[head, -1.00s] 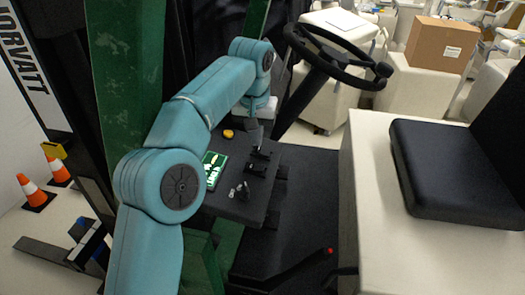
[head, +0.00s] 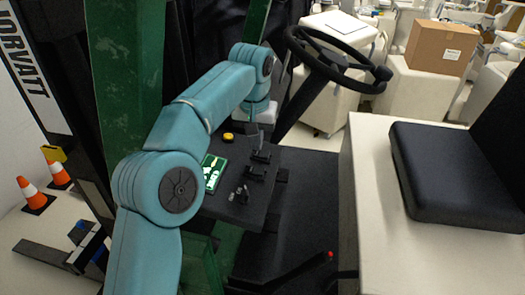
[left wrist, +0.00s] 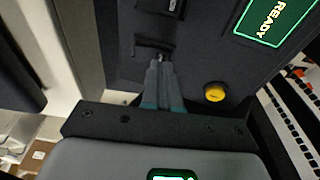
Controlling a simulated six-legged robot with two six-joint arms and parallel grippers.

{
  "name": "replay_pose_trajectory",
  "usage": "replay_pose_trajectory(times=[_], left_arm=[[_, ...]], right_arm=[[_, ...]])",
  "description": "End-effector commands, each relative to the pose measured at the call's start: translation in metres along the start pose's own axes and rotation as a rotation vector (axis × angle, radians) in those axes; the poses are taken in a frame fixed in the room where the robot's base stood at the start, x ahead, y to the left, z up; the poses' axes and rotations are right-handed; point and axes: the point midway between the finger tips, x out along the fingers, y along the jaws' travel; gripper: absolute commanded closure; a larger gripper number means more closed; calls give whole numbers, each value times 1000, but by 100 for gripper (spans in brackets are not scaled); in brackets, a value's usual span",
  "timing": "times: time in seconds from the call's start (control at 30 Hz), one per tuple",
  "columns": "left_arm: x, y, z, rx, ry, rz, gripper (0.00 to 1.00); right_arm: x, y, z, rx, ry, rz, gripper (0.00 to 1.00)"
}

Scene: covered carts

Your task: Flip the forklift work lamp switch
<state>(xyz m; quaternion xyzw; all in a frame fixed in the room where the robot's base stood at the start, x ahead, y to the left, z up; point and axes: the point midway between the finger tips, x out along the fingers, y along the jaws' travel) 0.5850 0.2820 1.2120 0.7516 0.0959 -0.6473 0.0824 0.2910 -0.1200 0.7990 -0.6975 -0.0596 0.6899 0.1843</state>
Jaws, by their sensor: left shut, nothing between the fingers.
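The forklift's dark control panel (head: 232,212) carries a column of small black switches; I cannot read which is the work lamp switch. The far black switch (head: 261,156) is nearest my left gripper (head: 261,147). In the left wrist view, the slim grey fingers of my left gripper (left wrist: 158,66) are shut together with nothing between them. Their tips are at the lower edge of a black switch (left wrist: 154,43), touching it or very close. Another switch (left wrist: 160,6) is cut off at the top edge. My right gripper is not in view.
A yellow button (head: 227,136) and a lit green display (head: 211,172) are on the panel. They also show in the left wrist view, the button (left wrist: 214,92) right of the fingers. The steering wheel (head: 340,72), black seat (head: 460,180) and green post (head: 127,80) stand around.

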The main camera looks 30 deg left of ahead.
Motion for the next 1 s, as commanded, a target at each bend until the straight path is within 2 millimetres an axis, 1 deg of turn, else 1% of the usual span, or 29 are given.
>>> replay_pose_trajectory(times=[0.03,0.43,0.5,0.7,1.0], left_arm=[[-10,0,-1,-1,0,0,100],[-43,0,-6,0,0,0,100],[-44,0,-8,0,3,0,100],[-58,0,-9,0,2,0,100],[-61,0,-9,0,0,0,100]], right_arm=[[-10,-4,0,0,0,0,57],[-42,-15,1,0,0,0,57],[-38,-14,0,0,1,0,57],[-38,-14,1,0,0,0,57],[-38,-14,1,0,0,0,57]])
